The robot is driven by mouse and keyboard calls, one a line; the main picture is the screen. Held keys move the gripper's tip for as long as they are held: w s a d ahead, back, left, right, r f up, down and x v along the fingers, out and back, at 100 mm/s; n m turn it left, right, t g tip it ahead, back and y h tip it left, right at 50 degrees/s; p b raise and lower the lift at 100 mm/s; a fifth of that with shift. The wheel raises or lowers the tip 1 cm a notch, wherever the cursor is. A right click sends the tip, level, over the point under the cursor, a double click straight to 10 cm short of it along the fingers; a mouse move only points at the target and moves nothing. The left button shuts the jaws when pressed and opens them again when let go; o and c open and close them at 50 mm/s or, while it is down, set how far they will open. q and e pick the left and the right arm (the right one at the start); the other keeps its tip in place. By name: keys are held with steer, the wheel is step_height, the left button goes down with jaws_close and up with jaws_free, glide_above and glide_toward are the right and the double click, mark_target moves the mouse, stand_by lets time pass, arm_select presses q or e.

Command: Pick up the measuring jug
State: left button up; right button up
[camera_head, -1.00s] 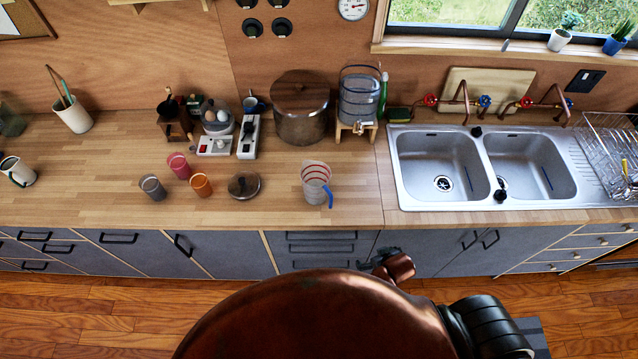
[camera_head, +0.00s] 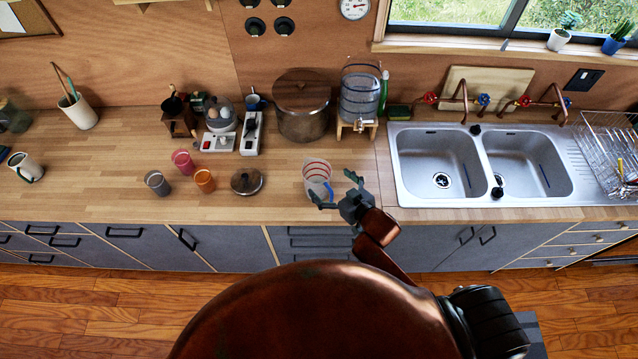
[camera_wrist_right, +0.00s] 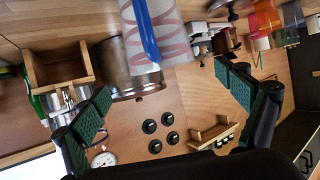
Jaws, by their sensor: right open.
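The clear measuring jug (camera_head: 316,172) with red bands stands upright on the wooden counter, left of the sink. My right gripper (camera_head: 336,189) is open at the jug's near right side, its fingers spread toward it. The gripper and its fingers cover part of the jug's lower side in the head view. In the right wrist view the jug (camera_wrist_right: 172,32) with its blue handle is at the top, ahead of and between the open, empty fingers (camera_wrist_right: 163,82). Whether a finger touches the jug I cannot tell. My left gripper is not in view.
Left of the jug are a round lid (camera_head: 246,182), an orange cup (camera_head: 205,181), a pink cup (camera_head: 184,162) and a grey cup (camera_head: 157,183). Behind it stand a large pot (camera_head: 302,112) and a water dispenser (camera_head: 359,97). The double sink (camera_head: 481,205) is to the right.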

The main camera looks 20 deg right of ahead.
steer(key=p+x, duration=0.1)
steer(key=x, duration=0.5)
steer(key=shift+w+a, duration=0.2)
steer(key=shift+w, duration=0.15)
steer(key=shift+f, duration=0.1)
steer(key=shift+c, duration=0.3)
steer(key=c, duration=1.7)
steer(key=shift+o, duration=0.2)
